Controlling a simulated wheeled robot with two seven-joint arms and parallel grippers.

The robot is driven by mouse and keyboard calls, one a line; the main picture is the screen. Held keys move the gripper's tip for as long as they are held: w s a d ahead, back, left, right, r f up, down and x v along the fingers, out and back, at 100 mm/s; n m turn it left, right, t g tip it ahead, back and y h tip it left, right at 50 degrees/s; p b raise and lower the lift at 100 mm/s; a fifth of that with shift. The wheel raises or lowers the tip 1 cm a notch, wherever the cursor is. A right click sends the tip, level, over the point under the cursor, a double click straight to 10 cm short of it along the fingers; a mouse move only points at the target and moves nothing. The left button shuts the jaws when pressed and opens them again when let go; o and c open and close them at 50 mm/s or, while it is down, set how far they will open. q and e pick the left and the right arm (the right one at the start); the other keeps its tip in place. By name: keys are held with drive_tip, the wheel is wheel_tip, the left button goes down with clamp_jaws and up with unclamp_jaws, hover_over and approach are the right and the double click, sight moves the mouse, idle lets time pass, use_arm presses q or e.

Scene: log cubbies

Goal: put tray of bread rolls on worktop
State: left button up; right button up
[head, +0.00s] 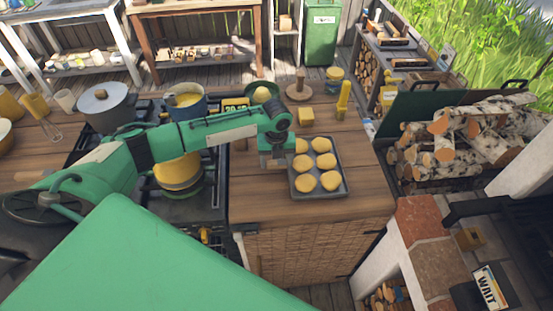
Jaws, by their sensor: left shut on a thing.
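The dark tray of bread rolls (319,195) is over the right part of the wooden worktop (262,205), with several round golden rolls on it in two columns. I cannot tell whether it rests on the wood or hangs just above it. My left gripper (288,158) is at the tray's upper left edge and is shut on the tray. Its fingertips are mostly hidden by the wrist. My right gripper is not in view.
A stove with a yellow pot (179,175) is to the left. A log box (470,135) stands beyond the worktop's right edge.

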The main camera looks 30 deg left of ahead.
use_arm(q)
drive_tip(key=o, duration=1.5)
drive_tip(key=shift+c, duration=0.2)
wheel_tip(320, 180, up, 12)
drive_tip(key=b, duration=0.3)
